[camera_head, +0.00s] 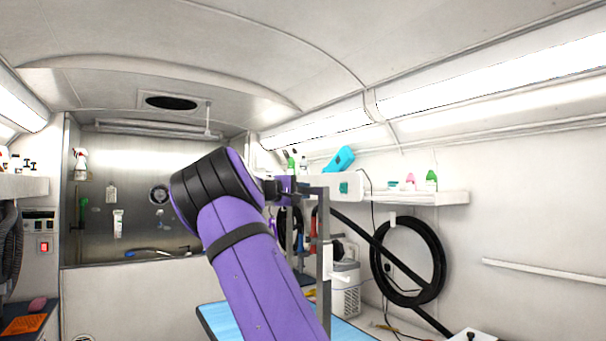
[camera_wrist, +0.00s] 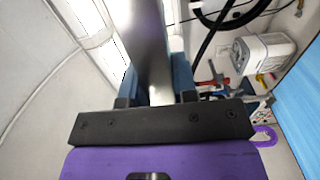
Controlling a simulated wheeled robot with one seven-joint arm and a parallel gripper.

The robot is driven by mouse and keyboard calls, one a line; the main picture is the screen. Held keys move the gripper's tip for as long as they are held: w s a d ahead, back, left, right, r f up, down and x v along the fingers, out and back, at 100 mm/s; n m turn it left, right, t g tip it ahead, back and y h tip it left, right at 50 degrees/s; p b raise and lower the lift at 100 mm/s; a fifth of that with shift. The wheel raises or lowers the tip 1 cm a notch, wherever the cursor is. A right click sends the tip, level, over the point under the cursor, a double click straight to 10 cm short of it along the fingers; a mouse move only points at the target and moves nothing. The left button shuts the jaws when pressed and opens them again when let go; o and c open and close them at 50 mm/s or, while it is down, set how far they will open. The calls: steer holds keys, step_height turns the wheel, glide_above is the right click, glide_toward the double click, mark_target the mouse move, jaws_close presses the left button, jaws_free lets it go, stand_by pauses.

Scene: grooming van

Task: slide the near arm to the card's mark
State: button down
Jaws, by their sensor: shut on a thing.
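A grey metal grooming arm (camera_head: 325,250) stands upright at the blue table (camera_head: 212,318), with a short bar at its top. In the wrist view, a grey metal bar (camera_wrist: 149,45) runs up between the two fingers of my gripper (camera_wrist: 156,88), which is shut on it. In the head view my gripper (camera_head: 284,189) is at the top of the grey arm, partly hidden by my purple wrist. A white panel with a teal square (camera_head: 344,188) shows just right of the post; I cannot tell whether it is the card. No scale or mark on the arm is readable.
A wall shelf (camera_head: 450,198) with bottles and a teal item (camera_head: 339,158) is behind the post. A black hose coil (camera_head: 434,262) hangs on the right wall. A white box-like unit (camera_head: 346,296) stands behind the table. A steel-lined tub area (camera_head: 140,205) is at the back left.

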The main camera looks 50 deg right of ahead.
step_height(320, 180, down, 5)
stand_by(0.3)
steer(key=c, duration=0.9)
jaws_free()
steer(key=shift+a, duration=0.1)
steer(key=v, duration=1)
steer(key=shift+a, duration=0.35)
